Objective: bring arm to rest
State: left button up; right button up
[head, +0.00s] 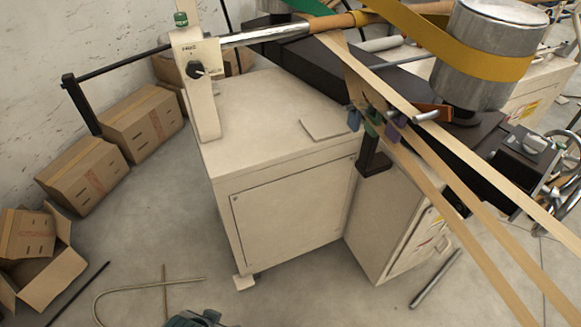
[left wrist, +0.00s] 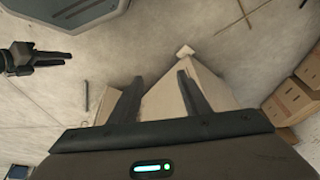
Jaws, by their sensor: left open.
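My left gripper (left wrist: 160,82) is open and empty in the left wrist view. Its two dark fingers are apart, in front of the cream machine cabinet (left wrist: 180,100) and the floor. A small dark part of my arm shows at the bottom edge of the head view. What looks like my right gripper (left wrist: 38,58) is at the left of the left wrist view, over bare floor; its jaws are too small to read. In the head view the cabinet (head: 290,215) of the spiral winder stands in the middle, with tan strips (head: 450,180) running to the lower right.
Cardboard boxes (head: 140,122) stand along the wall at the left, with an open box (head: 45,265) nearer. A bent thin rod (head: 130,288) lies on the floor. A black bar (head: 120,65) sticks out left from the winder. Floor left of the cabinet is mostly clear.

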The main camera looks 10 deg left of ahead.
pick_arm(q)
jog(key=d+f+t, duration=0.1)
jog(key=d+f, duration=0.1)
jog(key=f, duration=1.2)
jog(key=d+f+t+h, duration=0.1)
jog(key=d+f+t, duration=0.1)
jog(key=f, duration=1.2)
jog(key=shift+d+f+m+t, duration=0.15)
jog(key=shift+d+m+t, duration=0.15)
jog(key=shift+d, duration=0.3)
pick_arm(e)
jog(key=shift+s+f, duration=0.15)
jog(key=shift+s, duration=0.2)
jog(key=shift+w, duration=0.2)
jog(key=shift+w+d, duration=0.1)
jog(key=shift+d, duration=0.55)
jog(key=shift+a, duration=0.15)
jog(key=shift+s+a, duration=0.35)
jog(key=shift+a, duration=0.1)
